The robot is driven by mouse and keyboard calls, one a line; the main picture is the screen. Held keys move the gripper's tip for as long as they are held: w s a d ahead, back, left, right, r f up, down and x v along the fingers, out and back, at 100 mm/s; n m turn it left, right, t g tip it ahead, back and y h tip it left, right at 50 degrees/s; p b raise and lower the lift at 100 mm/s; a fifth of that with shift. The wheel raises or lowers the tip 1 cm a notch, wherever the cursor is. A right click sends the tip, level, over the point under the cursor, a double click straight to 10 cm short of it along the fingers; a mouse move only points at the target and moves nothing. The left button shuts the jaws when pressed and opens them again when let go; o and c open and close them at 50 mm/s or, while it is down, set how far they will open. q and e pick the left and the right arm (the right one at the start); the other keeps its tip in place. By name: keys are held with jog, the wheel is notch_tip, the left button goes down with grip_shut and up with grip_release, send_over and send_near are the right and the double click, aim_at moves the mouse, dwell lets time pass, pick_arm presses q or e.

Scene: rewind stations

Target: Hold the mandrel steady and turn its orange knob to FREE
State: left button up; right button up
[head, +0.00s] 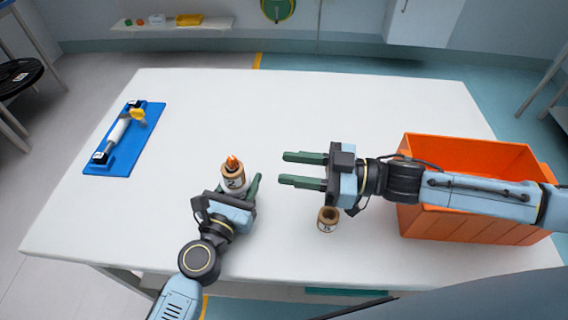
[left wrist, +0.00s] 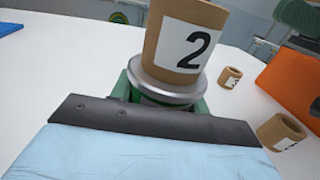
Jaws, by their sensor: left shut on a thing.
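The mandrel stands upright on the white table, its metal flange (left wrist: 165,88) showing in the left wrist view. A brown cardboard core (head: 235,174) with a white label reading 2 sits around it; the core is also large in the left wrist view (left wrist: 187,32). The orange knob (head: 232,161) is on top; its setting is too small to read. My left gripper (head: 231,188) is shut on the mandrel below the core, a finger on each side. My right gripper (head: 303,169) is open and empty, right of the mandrel, fingers pointing left towards it, apart from the knob.
A small brown core (head: 328,219) stands below my right gripper; the left wrist view shows two loose cores (left wrist: 229,77). An orange crate (head: 470,225) is at right, under my right arm. A blue stand (head: 125,160) with a white roller is at left. The table's back is clear.

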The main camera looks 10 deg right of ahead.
jog(key=shift+w, duration=0.1)
jog(key=n+g+y, duration=0.1)
jog(key=n+g, duration=0.5)
jog(key=g, duration=0.3)
send_near(237, 160)
jog(key=a, duration=0.7)
jog(key=a+f, duration=0.1)
jog(key=a, duration=0.2)
jog(key=shift+s+a, duration=0.35)
grip_shut()
